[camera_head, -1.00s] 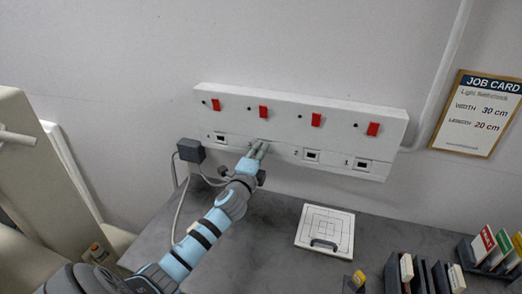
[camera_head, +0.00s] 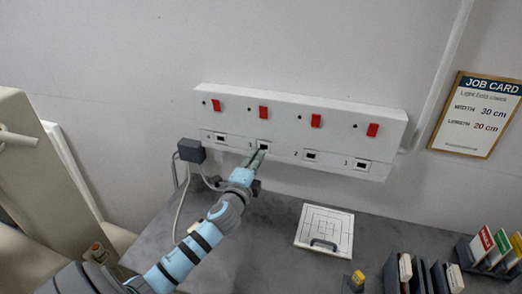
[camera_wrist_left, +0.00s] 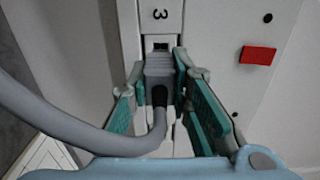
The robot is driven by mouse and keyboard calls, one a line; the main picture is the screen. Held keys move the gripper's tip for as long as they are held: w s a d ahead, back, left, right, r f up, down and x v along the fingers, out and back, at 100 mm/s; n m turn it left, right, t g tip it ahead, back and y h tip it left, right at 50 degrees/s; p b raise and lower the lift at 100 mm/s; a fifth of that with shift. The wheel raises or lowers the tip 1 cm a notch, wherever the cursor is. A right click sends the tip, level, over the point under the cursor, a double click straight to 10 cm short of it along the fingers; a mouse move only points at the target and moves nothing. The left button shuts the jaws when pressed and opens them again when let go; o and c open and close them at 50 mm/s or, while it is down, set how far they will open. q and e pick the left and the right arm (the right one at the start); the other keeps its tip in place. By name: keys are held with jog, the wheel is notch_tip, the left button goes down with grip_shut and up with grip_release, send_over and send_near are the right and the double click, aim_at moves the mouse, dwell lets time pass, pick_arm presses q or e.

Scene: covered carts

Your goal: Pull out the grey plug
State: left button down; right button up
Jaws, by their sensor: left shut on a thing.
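The grey plug (camera_wrist_left: 158,70) is between the teal finger pads of my left gripper (camera_head: 257,158) in the left wrist view, with its thick grey cable (camera_wrist_left: 75,124) curving off to the left. The gripper is shut on it. Socket 3 (camera_head: 263,146) on the white wall panel (camera_head: 290,122) shows its dark opening just above the fingertips, and the opening also shows beyond the plug in the wrist view (camera_wrist_left: 160,44). The plug appears drawn back from it. In the head view the fingers mostly hide the plug. My right gripper is not in view.
A dark adapter (camera_head: 191,150) with a cable hangs left of socket 4 (camera_head: 220,138). Red switches line the panel. A white square plate (camera_head: 325,231) lies on the grey worktop, with card holders at right. Worktop between my arm and the plate is clear.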

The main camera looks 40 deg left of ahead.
pick_arm(q)
jog(key=shift+v, duration=1)
